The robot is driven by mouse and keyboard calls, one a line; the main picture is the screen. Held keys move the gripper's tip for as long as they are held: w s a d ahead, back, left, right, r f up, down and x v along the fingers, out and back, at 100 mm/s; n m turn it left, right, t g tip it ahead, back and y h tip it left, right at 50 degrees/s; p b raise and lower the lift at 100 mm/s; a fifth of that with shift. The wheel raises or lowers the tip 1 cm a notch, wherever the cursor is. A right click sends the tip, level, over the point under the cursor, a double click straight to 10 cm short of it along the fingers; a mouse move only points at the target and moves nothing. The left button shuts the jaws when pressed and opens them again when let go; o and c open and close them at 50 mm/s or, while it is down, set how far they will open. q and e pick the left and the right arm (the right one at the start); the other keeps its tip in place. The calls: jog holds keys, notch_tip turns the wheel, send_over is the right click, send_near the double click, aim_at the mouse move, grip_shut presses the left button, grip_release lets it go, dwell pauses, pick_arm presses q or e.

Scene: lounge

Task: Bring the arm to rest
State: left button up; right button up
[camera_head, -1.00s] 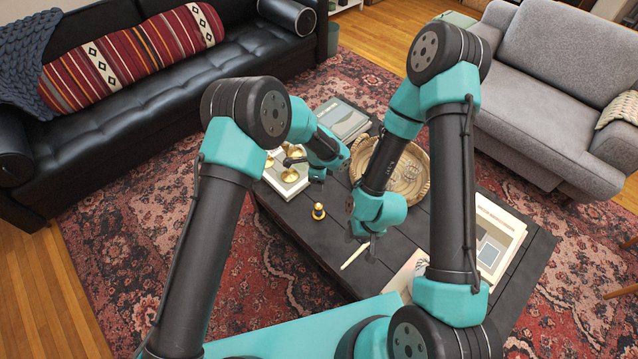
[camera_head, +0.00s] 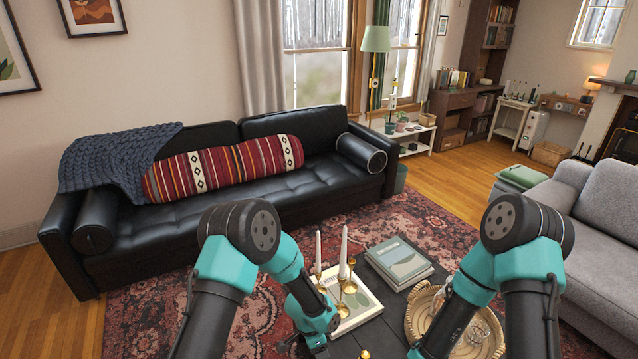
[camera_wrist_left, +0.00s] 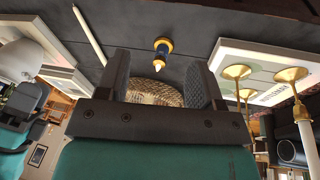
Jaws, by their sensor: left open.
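My left gripper (camera_head: 316,350) hangs at the bottom edge of the head view, in front of the book with the candle holders. In the left wrist view its two dark fingers (camera_wrist_left: 157,66) are spread apart with nothing between them. The dark table (camera_head: 378,340) lies beyond them. My right arm reaches down out of the head view, so its gripper is cut off there. A grey and teal part at the left of the wrist view seems to be my right gripper (camera_wrist_left: 24,100); its jaws are not clear.
White candles in brass holders (camera_head: 349,287) stand on a pale book (camera_head: 366,303). Beside them are stacked books (camera_head: 398,258) and a round woven tray (camera_head: 420,308). A small dark and gold piece (camera_wrist_left: 163,48) and a loose white candle (camera_wrist_left: 88,34) are on the table.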

pick_arm(q)
jog(key=s+a+n+t, duration=0.1)
jog(key=s+a+n, duration=0.7)
jog(key=a, duration=0.3)
jog(key=s+a+n+t+h, duration=0.1)
jog(key=s+a+n, duration=0.7)
jog(key=a, duration=0.3)
jog(key=shift+s+a+r, duration=0.35)
jog(key=shift+s+r, duration=0.1)
jog(key=shift+s, duration=0.25)
